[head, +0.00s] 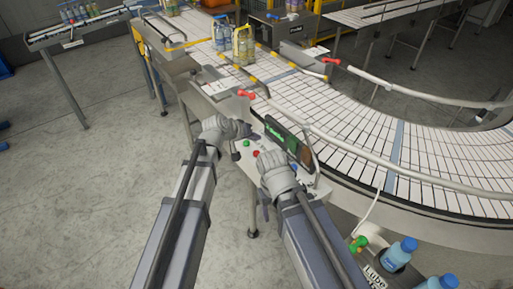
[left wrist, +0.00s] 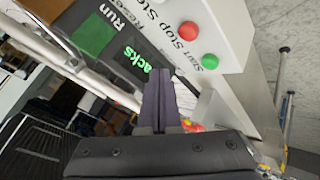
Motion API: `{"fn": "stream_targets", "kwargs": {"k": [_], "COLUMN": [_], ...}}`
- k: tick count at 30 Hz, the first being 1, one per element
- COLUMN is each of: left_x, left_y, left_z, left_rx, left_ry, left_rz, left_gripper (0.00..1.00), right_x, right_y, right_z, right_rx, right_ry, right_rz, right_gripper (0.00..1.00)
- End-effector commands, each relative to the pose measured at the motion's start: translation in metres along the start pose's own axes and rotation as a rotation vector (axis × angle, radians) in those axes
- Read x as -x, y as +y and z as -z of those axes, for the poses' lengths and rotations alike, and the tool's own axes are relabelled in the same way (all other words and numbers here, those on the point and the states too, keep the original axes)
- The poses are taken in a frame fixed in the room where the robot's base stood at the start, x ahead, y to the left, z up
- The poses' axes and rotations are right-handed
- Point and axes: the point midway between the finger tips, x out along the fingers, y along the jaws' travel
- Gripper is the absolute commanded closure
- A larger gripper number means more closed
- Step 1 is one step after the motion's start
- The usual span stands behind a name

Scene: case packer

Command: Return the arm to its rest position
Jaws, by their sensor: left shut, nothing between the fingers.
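A curved white conveyor (head: 430,170) with rails runs behind and right of the panel. Bottles (head: 243,46) stand on the far conveyor. Blue bottles (head: 398,252) are at the lower right. Open concrete floor (head: 80,190) lies to the left.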

Motion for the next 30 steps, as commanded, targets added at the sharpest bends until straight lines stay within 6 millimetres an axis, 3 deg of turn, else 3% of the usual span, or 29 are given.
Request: {"fn": "stream_targets", "kwargs": {"k": [23, 26, 30], "left_x": [0.004, 0.014, 0.046], "left_y": [0.0, -0.015, -0.06], "left_z": [0.0, -0.02, -0.07], "left_rx": [-0.002, -0.02, -0.059], "left_ry": [-0.004, -0.052, -0.192], "left_rz": [0.004, 0.053, 0.197], "left_gripper": [1.0, 1.0, 1.0], "right_x": [0.003, 0.003, 0.003], "right_y": [0.0, 0.0, 0.0], "right_z": [-0.001, -0.001, -0.001], "right_rx": [0.005, 0.005, 0.005], "right_ry": [-0.003, -0.002, -0.002], "right_rz": [0.0, 0.0, 0.0], "right_gripper": [0.32, 0.32, 0.32]}}
